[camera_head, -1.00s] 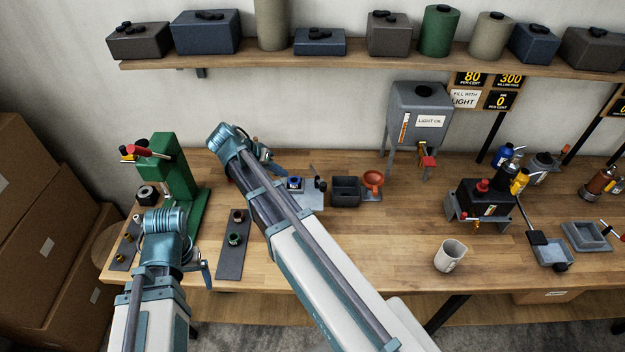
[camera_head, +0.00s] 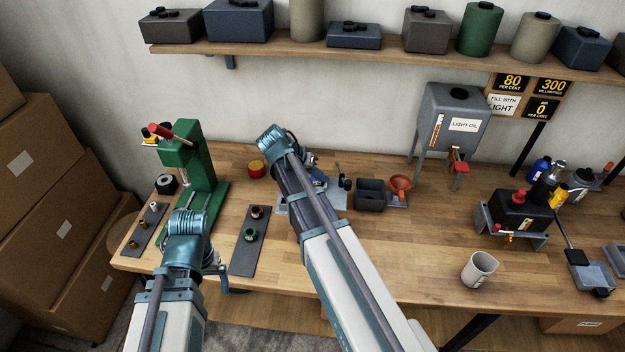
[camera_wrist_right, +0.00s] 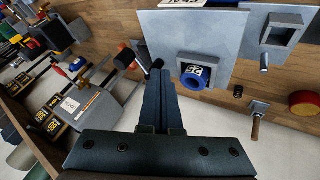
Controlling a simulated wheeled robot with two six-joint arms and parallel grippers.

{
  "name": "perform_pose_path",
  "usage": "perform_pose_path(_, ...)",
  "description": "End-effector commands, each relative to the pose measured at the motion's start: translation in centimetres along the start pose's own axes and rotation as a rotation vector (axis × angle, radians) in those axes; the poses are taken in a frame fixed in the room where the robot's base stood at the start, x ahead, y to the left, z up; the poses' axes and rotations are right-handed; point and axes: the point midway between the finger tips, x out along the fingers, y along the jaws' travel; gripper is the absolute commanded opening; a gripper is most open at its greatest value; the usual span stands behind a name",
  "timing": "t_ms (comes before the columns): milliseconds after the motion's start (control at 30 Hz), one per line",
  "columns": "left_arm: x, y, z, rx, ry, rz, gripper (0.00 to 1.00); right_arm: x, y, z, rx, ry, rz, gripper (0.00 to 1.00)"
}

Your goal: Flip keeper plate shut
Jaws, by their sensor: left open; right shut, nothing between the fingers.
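In the right wrist view a grey plate fixture (camera_wrist_right: 215,38) lies on the bench with a blue ring (camera_wrist_right: 195,77) in a square holder. A square frame with an opening (camera_wrist_right: 282,30) sits at its right; I cannot tell for sure whether this is the keeper plate. My right gripper (camera_wrist_right: 160,74) is shut and empty, its fingertips just left of the blue ring and apart from it in the picture. In the head view my right gripper (camera_head: 312,172) is mostly hidden by its own arm, over the fixture (camera_head: 333,197). My left gripper (camera_head: 220,272) hangs open at the bench's front edge.
A green press (camera_head: 190,165) stands at the left. A dark strip with two rings (camera_head: 246,250) lies between the arms.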

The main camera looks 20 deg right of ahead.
Motion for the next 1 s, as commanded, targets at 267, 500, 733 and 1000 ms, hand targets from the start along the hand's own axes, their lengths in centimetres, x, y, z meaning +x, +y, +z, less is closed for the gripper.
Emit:
perform_pose_path(267,0.7,0.1,-0.1,0.000,0.000,0.000,0.91,2.2,2.7,0.1,0.002,0.000,0.000,0.00)
perform_pose_path(500,0.7,0.1,0.0,0.000,0.000,0.000,0.91,2.7,3.5,0.0,-0.001,0.000,0.000,0.00)
perform_pose_path(733,0.7,0.1,0.0,0.000,0.000,0.000,0.91,2.8,3.5,0.0,-0.001,0.000,0.000,0.00)
perform_pose_path(1000,0.7,0.1,0.0,0.000,0.000,0.000,0.91,2.8,3.8,0.1,-0.019,0.010,-0.010,0.00)
